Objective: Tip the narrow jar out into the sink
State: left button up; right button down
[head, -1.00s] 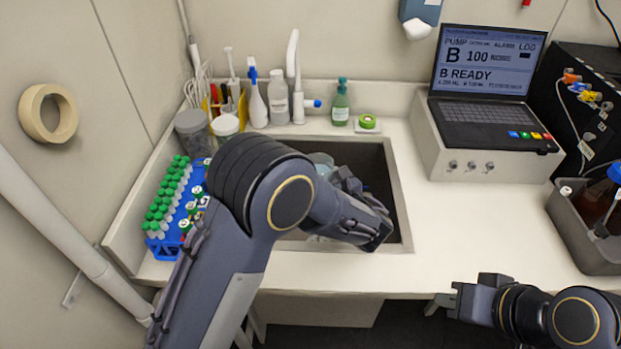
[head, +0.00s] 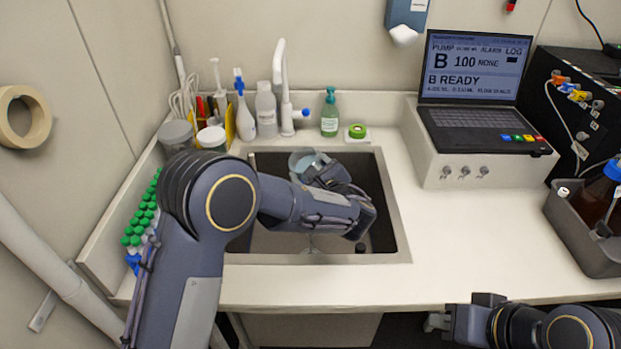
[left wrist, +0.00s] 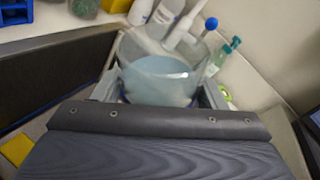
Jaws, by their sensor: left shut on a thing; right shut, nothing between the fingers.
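The clear jar (head: 303,160) is at the back of the sink in the head view, its lower part hidden by my left gripper (head: 318,174). It also shows in the left wrist view (left wrist: 160,78), holding pale blue liquid. My left gripper is shut on the jar; its fingers are on both sides of it in the left wrist view. The jar's exact tilt is hard to tell. The grey sink (head: 398,225) lies under the jar and my left forearm. My right gripper (head: 440,322) is shut and empty at the counter's front edge.
A white tap (head: 282,85), bottles and a green soap bottle (head: 330,113) stand behind the sink. A rack of green-capped tubes (head: 142,222) is left of it. A laptop (head: 475,80) sits on a box to the right. The counter between is clear.

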pick_arm(q)
jog(key=n+b, duration=0.2)
jog(key=b, duration=0.1)
jog(key=n+t+b, duration=0.1)
jog(key=n+b, duration=0.2)
jog(key=f+n+h+b, duration=0.1)
jog(key=n+b, duration=0.1)
jog(key=shift+s+a+n+t+b, duration=0.15)
jog(key=shift+a+n+t+b, duration=0.15)
jog(key=shift+b, duration=0.1)
jog(key=n+b, duration=0.3)
jog(key=b, duration=0.4)
jog(key=n+t+b, duration=0.1)
jog(key=n+b, duration=0.1)
jog(key=b, duration=0.5)
jog(key=n+b, duration=0.3)
jog(key=b, duration=0.4)
jog(key=shift+d+f+n+t, duration=0.1)
jog(key=shift+f+n+t, duration=0.2)
jog(key=shift+f+t, duration=0.1)
jog(key=shift+r+n+y+b, duration=0.2)
jog(key=shift+n+y+b, duration=0.2)
jog(key=shift+n+b, duration=0.5)
